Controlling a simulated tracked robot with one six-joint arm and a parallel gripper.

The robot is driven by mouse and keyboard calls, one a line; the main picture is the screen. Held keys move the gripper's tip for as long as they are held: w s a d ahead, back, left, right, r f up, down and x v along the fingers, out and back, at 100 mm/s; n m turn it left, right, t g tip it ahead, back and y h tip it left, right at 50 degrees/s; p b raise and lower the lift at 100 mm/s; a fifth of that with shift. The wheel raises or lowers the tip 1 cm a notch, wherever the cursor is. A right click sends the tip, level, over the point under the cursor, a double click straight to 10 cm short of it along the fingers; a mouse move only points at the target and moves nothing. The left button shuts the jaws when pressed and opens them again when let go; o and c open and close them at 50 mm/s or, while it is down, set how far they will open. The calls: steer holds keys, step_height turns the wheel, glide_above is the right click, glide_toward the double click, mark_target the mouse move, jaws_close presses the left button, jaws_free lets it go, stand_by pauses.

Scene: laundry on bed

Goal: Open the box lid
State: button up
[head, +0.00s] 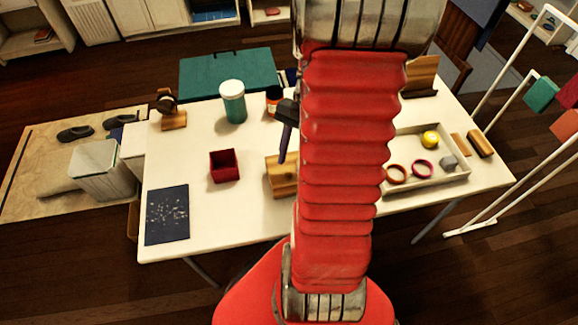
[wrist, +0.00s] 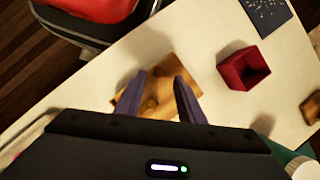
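A wooden box (head: 281,180) sits on the white table, partly hidden behind my arm in the head view. In the wrist view the wooden box (wrist: 158,92) lies below and between my fingers, and a small rounded wooden part shows on it. I cannot tell from these views whether its lid is raised. My gripper (wrist: 161,75) is open, with its two dark fingers apart and nothing seen held between them.
An open dark red box (head: 224,166) stands left of the wooden box. A teal-and-white jar (head: 233,101) stands behind it. A dark blue speckled sheet (head: 167,214) lies front left. A white tray (head: 459,178) with rings and a yellow item is at right.

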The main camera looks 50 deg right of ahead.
mark_target(288, 175)
steer(key=shift+x, duration=1.45)
jaws_close()
steer(key=shift+a, duration=0.15)
